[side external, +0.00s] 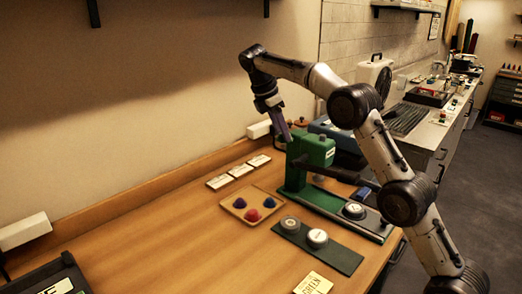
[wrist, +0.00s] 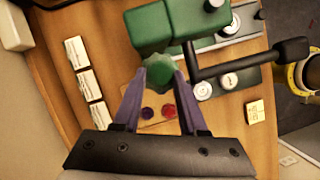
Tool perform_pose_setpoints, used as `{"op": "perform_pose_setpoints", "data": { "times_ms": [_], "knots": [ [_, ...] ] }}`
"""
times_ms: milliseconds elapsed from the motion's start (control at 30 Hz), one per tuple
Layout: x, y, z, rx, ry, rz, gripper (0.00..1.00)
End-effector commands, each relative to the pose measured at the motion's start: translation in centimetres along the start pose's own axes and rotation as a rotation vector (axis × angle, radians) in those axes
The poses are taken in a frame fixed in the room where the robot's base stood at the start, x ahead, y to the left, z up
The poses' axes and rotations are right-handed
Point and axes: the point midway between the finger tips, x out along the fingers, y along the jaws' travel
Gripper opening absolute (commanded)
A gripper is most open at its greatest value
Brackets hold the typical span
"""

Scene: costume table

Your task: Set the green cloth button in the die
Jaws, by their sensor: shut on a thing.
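My gripper (wrist: 160,75) is shut on the green cloth button (wrist: 160,66), which shows between the fingertips in the wrist view. In the side view my gripper (side external: 283,130) is raised beside the head of the green press (side external: 313,149), and I cannot make out the button there. A round die (side external: 354,210) sits on the press base. Two more round metal pieces, one (side external: 290,224) at left and one (side external: 317,238) at right, sit on a dark green mat (side external: 340,258) in front. I cannot tell which die the task means.
A wooden tray (side external: 233,212) holds blue, purple and red buttons. Several white cards (side external: 239,170) lie behind it. A yellow card (side external: 313,284) reading GREEN lies near the front edge. The press's dark lever (wrist: 245,62) sticks out sideways.

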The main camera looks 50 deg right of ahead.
Motion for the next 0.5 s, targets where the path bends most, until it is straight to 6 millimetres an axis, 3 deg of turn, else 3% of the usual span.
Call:
{"op": "perform_pose_setpoints", "data": {
  "times_ms": [233,500],
  "knots": [
    [-2.3,-3.3,4.8,0.276,0.001,-0.113,0.0],
    [-1.6,-7.7,9.0,0.521,-0.001,-0.219,0.0]
  ]
}}
